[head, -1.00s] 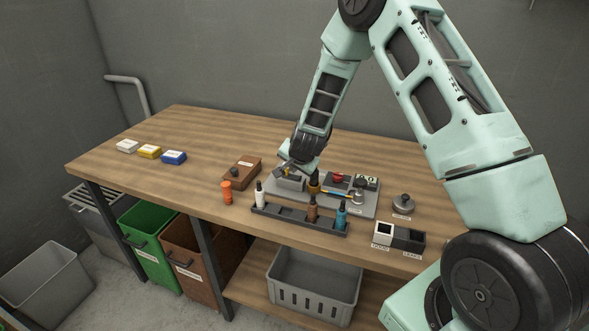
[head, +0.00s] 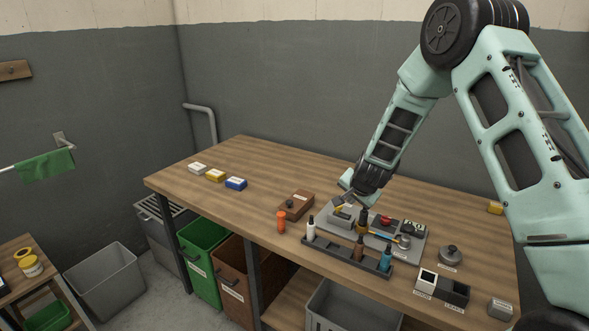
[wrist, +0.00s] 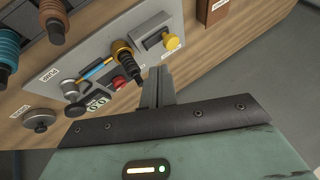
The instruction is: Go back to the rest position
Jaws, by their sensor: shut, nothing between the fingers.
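My gripper (head: 341,198) is over the back left part of the grey panel on the workbench (head: 290,160). In the wrist view its fingers (wrist: 157,85) are together, with nothing between them. Whether the fingers touch the panel is unclear.
A black rack (head: 345,255) with several bottles stands in front of the panel. An orange cylinder (head: 281,222) and a brown box (head: 297,204) are to its left. Small boxes (head: 215,175) lie at the far left. Bins (head: 205,262) stand below.

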